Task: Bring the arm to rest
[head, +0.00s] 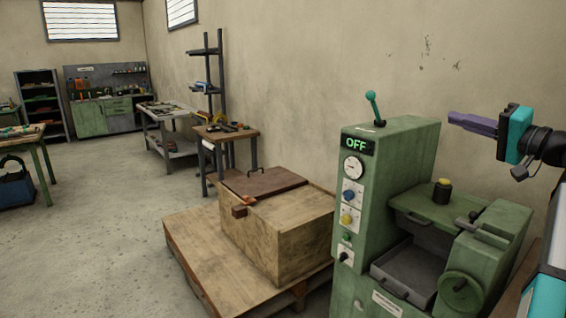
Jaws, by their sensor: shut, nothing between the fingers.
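My gripper (452,118) shows at the right of the head view, with purple fingers pointing left and a teal body behind them. The fingers are shut together and hold nothing. They are raised above the green machine (400,170), beside the upper part of its cabinet and in front of the wall. I cannot tell how far the fingers are from the cabinet in depth. My arm enters from the right edge, and most of it is out of view.
The green machine has an OFF display, a teal-knobbed lever (374,105) on top, and a tray (408,268). A wooden box (285,240) stands on a low wooden platform (205,262). Work tables and shelves stand farther back. The concrete floor (105,235) at left is mostly clear.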

